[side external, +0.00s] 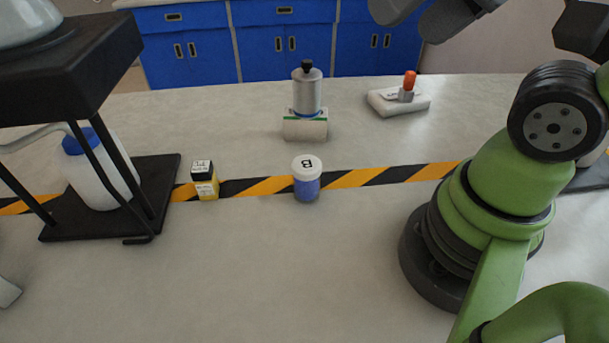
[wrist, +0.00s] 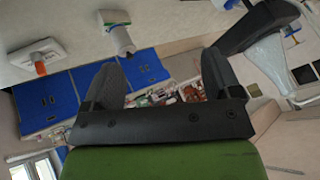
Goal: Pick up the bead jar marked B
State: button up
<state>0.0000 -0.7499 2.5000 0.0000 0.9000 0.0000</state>
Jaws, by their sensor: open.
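The jar marked B (side external: 307,183) stands upright on the grey bench, on the yellow-and-black striped tape. It has a white lid with a black B, upside down in the side view, and a blue-violet body. I cannot make it out in the wrist view. My gripper (wrist: 160,82) is open, its two dark fingers spread with nothing between them. In the side view its dark fingers show at the top edge, well above the bench and apart from the jar, to its upper right.
A yellow bottle with a black cap (side external: 205,182) stands left of the jar. Farther left is a black stand (side external: 165,175) with a blue-capped white bottle (side external: 98,170). Behind are a silver cylinder (side external: 307,92) and a white device with an orange knob (side external: 398,100). Bench in front is clear.

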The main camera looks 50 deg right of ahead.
jog(key=shift+w, duration=0.1)
jog(key=n+g+h, duration=0.1)
jog(key=g+h, duration=0.1)
jog(key=g, duration=0.4)
send_over(306, 163)
notch_tip(306, 163, down, 15)
jog(key=shift+g, duration=0.6)
notch_tip(306, 163, down, 8)
jog(key=shift+a+r, duration=0.1)
jog(key=shift+r, duration=0.1)
jog(key=shift+f, duration=3.1)
jog(key=c, duration=1.1)
